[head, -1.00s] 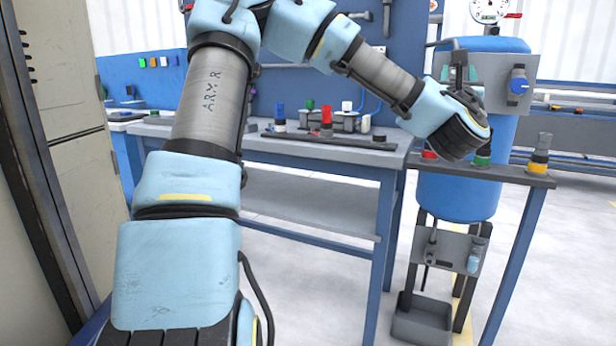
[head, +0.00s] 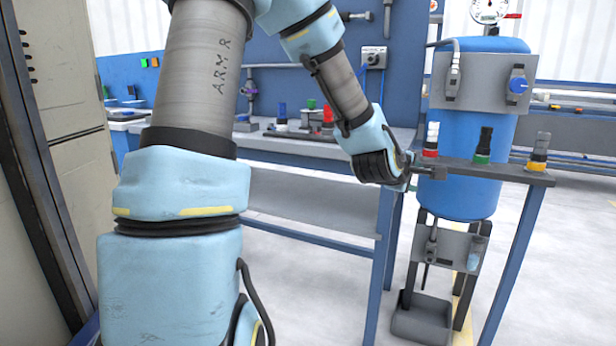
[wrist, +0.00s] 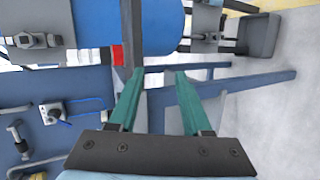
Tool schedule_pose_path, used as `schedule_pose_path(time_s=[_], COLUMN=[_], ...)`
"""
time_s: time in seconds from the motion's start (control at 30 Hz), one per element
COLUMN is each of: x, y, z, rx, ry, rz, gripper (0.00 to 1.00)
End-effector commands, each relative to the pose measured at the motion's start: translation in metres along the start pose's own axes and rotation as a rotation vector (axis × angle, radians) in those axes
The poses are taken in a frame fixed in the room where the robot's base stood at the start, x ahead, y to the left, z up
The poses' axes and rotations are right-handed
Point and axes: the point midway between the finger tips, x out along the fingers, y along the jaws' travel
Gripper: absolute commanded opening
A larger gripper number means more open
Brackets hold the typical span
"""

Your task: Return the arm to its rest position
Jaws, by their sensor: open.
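My gripper (head: 418,171) is at the left end of the narrow grey rack bar (head: 505,173), close to the red-based post; I cannot tell whether it touches the bar. In the wrist view its two green fingers (wrist: 157,72) are apart, with nothing between them. On the bar stand a white pipe piece in a red base (head: 431,140), a black one in a green base (head: 484,146) and a grey one in a yellow base (head: 540,147). All three stand upright. My forearm hides part of the workbench behind.
A blue tank (head: 468,160) with a gauge stands behind the bar. A blue workbench (head: 310,190) with coloured pieces stands left of it. A tall beige cabinet (head: 75,150) is close on the left. A grey bin (head: 422,318) is on the floor.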

Motion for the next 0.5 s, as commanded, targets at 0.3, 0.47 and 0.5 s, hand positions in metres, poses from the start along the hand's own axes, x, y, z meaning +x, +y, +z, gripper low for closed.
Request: schedule_pose_path(time_s=[0.3,0.47,0.5], x=[-0.117,-0.182,-0.198], y=[-0.141,-0.180,-0.187], z=[-0.115,-0.138,-0.141], rx=[0.704,0.846,0.870], ry=[-0.079,-0.225,-0.264], rz=[-0.653,-0.852,-0.888], gripper=[0.49,0.49,0.49])
